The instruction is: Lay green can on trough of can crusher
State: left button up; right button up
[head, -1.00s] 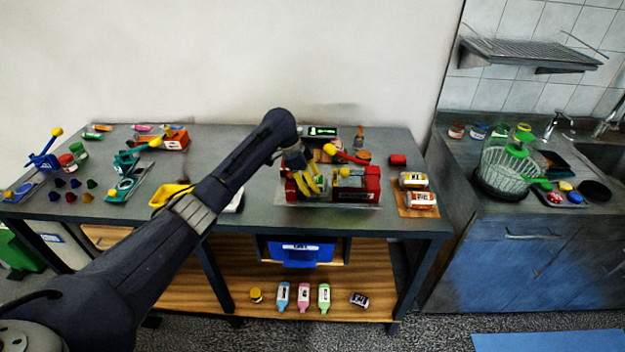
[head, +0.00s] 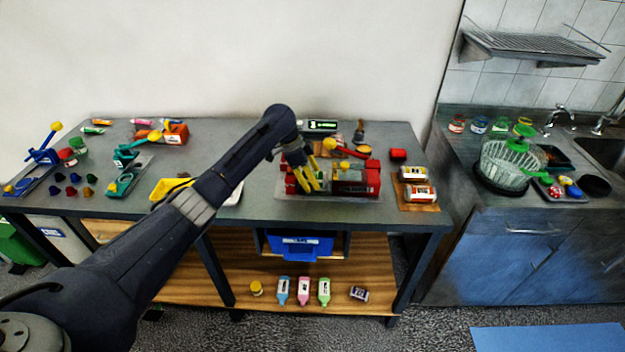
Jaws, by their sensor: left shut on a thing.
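The red can crusher (head: 371,179) stands on a grey base plate on the table, right of the middle. Its red lever with a yellow knob (head: 329,144) slants above it. My left gripper (head: 309,183), with yellow fingers, points down over the left part of the crusher, at the trough. It is shut on a small green thing, which I take as the green can (head: 291,184); the fingers hide most of it. I cannot tell whether the can touches the trough. My right gripper is out of view.
Two white-labelled cans (head: 420,193) stand on a wooden board to the right. Teal and blue presses (head: 122,184) and small coloured pieces fill the table's left side.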

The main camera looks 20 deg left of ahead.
pick_arm(q)
jog(key=o, duration=0.9)
jog(key=shift+r, duration=3.5)
jog(key=shift+a, duration=0.1)
